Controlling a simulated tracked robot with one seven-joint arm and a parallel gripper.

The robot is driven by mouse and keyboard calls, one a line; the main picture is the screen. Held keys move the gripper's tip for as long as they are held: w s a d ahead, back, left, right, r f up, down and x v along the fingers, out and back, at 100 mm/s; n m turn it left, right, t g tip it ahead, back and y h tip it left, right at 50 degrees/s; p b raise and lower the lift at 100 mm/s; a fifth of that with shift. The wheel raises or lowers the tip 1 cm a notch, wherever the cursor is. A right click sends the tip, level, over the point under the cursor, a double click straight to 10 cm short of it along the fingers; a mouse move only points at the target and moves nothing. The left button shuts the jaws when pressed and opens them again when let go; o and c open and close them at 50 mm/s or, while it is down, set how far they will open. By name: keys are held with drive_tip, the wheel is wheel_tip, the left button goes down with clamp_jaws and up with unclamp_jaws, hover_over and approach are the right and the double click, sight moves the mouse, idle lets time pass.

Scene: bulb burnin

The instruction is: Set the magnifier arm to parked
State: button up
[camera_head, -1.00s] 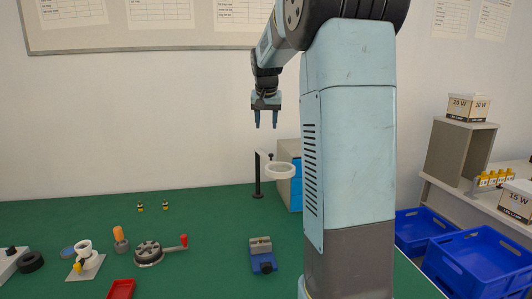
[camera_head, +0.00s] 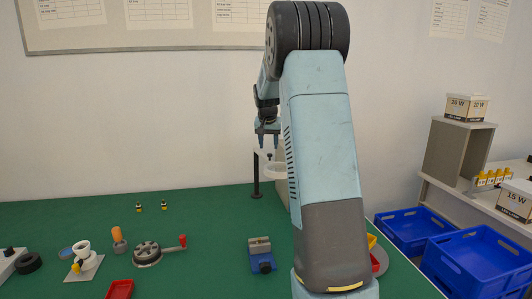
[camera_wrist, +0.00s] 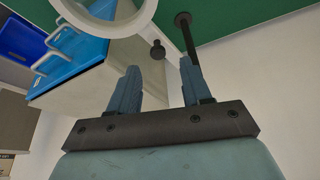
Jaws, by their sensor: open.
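The magnifier arm stands at the back of the green bench on a thin dark post (camera_head: 257,178), with its white ring (camera_head: 273,170) pointing right and partly hidden by my arm. My gripper (camera_head: 267,141) is open and empty, fingers down, just above the magnifier. In the wrist view the white ring (camera_wrist: 146,12) lies at the top left, and a dark knob (camera_wrist: 157,49) shows beyond the gap between my open fingers (camera_wrist: 160,68). The post (camera_wrist: 189,42) runs behind the right fingertip. I cannot tell whether a finger touches the magnifier.
A beige cabinet with blue drawers (camera_wrist: 75,48) stands close to the ring. A blue-grey fixture (camera_head: 261,255), a round device with a red handle (camera_head: 147,253) and a red tray (camera_head: 120,289) sit nearer the front. Blue crates (camera_head: 478,262) stand at right.

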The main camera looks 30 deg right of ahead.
sight(269, 155)
drive_tip(key=shift+x, duration=2.2)
drive_tip(key=shift+c, duration=0.4)
clamp_jaws()
